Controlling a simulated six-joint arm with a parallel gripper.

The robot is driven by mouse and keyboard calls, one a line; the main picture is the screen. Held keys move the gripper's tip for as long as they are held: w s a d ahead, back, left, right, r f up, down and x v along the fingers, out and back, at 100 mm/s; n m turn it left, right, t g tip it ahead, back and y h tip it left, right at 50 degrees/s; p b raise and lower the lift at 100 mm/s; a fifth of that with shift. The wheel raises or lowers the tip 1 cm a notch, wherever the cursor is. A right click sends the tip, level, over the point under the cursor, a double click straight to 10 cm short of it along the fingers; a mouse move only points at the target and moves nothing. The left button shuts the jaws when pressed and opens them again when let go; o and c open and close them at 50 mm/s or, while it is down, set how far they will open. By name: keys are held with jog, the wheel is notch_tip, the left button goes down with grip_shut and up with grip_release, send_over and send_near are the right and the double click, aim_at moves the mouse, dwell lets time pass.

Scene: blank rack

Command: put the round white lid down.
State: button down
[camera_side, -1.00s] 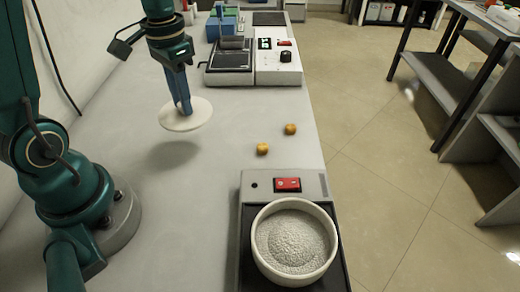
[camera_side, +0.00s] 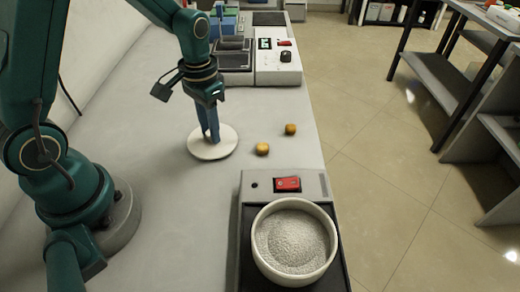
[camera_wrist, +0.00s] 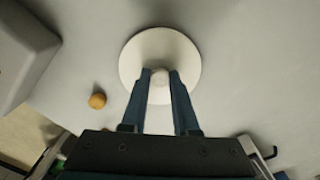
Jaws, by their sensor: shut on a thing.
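The round white lid (camera_side: 222,149) is flat and level at the table surface, left of two small orange-brown balls in the side view. I cannot tell for certain whether it touches the table, but little shadow gap shows under it. My gripper (camera_side: 211,136) points down and is shut on the lid's small central knob. In the wrist view, the lid (camera_wrist: 186,50) lies beyond the fingertips, and my gripper (camera_wrist: 160,84) has one blue finger on each side of the knob.
The two balls (camera_side: 262,149) (camera_side: 290,129) lie close to the lid's right. A bowl of white grains (camera_side: 292,243) stands on a dark device with a red switch (camera_side: 288,184) at the front. Instruments (camera_side: 277,65) stand at the back. The table left of the lid is clear.

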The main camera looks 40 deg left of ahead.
jog(key=shift+f, duration=0.15)
jog(key=c, duration=0.7)
grip_release()
notch_tip(320, 180, up, 12)
jog(key=shift+s+d+r+t, duration=0.4)
jog(key=shift+s+d+t, duration=0.5)
jog(key=shift+s, duration=0.9)
jog(key=shift+s+d+r+t, duration=0.4)
jog(key=shift+s+d+t, duration=0.5)
jog(key=shift+s, duration=0.85)
jog(key=shift+s+d+r+t, duration=0.4)
jog(key=shift+s+d+t, duration=0.5)
jog(key=shift+s, duration=0.9)
jog(key=shift+a, duration=0.1)
